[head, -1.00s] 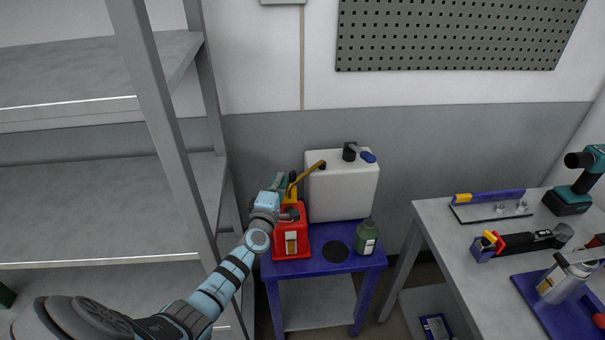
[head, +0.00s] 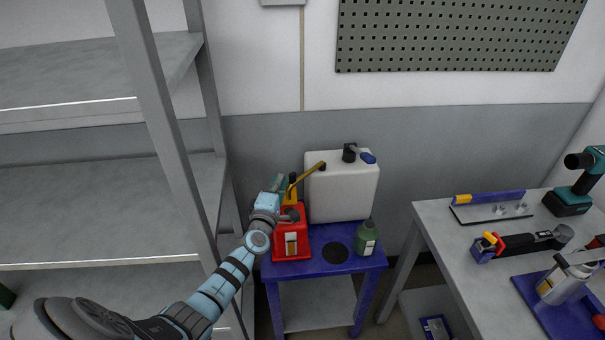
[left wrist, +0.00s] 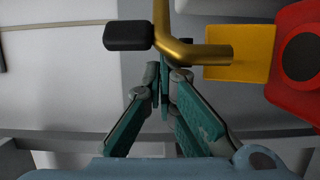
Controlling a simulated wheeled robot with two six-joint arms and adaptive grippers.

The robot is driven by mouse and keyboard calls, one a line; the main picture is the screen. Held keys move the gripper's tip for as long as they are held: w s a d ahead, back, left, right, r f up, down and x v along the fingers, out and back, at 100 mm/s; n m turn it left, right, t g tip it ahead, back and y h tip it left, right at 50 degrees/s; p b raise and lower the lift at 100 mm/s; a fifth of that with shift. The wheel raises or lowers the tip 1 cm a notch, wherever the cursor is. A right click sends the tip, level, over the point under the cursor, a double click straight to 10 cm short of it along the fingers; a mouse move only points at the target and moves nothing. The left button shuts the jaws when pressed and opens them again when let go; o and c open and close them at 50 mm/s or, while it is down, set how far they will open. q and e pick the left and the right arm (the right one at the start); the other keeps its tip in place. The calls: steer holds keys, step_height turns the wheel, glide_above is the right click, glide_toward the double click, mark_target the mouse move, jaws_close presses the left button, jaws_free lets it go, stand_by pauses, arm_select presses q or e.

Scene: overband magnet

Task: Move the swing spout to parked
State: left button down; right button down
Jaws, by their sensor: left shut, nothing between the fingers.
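The swing spout (head: 306,174) is a brass tube with a black tip. It rises from a yellow piece (head: 292,193) on the red can (head: 291,220) and points up and right, towards the white container. In the left wrist view the bent spout (left wrist: 190,52) and its black end (left wrist: 128,37) cross the top. My left gripper (head: 280,180) is at the left side of the spout's base. In the left wrist view its fingers (left wrist: 164,72) are shut and empty, close under the tube; I cannot tell whether they touch it. My right gripper is not in view.
The red can stands on a small blue table (head: 322,234) with a white container (head: 342,190), a green bottle (head: 366,238) and a black disc (head: 336,252). A grey shelf rack (head: 150,120) stands close on the left. A workbench (head: 450,235) with tools is at right.

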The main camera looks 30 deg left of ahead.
mark_target(300, 181)
arm_select(q)
steer(key=shift+d, duration=0.1)
steer(key=shift+w+d+p, duration=0.15)
steer(key=shift+w+d, duration=0.05)
steer(key=shift+d, duration=0.65)
steer(key=shift+w+d+p, duration=0.15)
steer(key=shift+d+p, duration=0.05)
steer(key=shift+d, duration=0.7)
steer(key=shift+w+d+p, duration=0.15)
steer(key=shift+w+d, duration=0.05)
steer(key=shift+d, duration=0.65)
steer(key=shift+w+d, duration=0.2)
steer(key=shift+d, duration=0.65)
steer(key=shift+w+d, duration=0.15)
steer(key=shift+d, duration=0.7)
steer(key=shift+w+d, duration=0.2)
steer(key=shift+d, duration=0.65)
